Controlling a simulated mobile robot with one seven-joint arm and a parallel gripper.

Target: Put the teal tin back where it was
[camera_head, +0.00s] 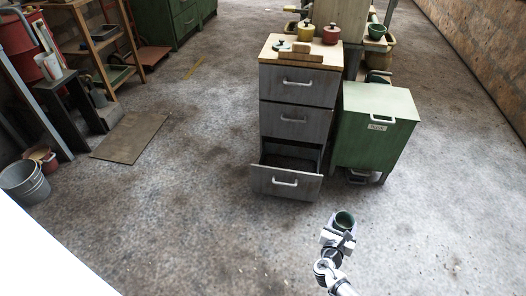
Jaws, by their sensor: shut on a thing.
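My gripper (341,232) is at the lower right of the head view, shut on the teal tin (344,218). The tin looks round, dark green-teal, with its open top facing up. It is in front of the grey drawer cabinet (297,85), to the right of its pulled-out bottom drawer (285,183). The drawer's visible inside is dark, and I see nothing clear in it. The two upper drawers are shut.
A yellow pot (305,33), a red pot (331,36) and a wooden block (301,49) share the cabinet top. A green bin cabinet (375,135) stands close on the right. A shelf (95,45) and metal bucket (23,181) are at left. The middle floor is clear.

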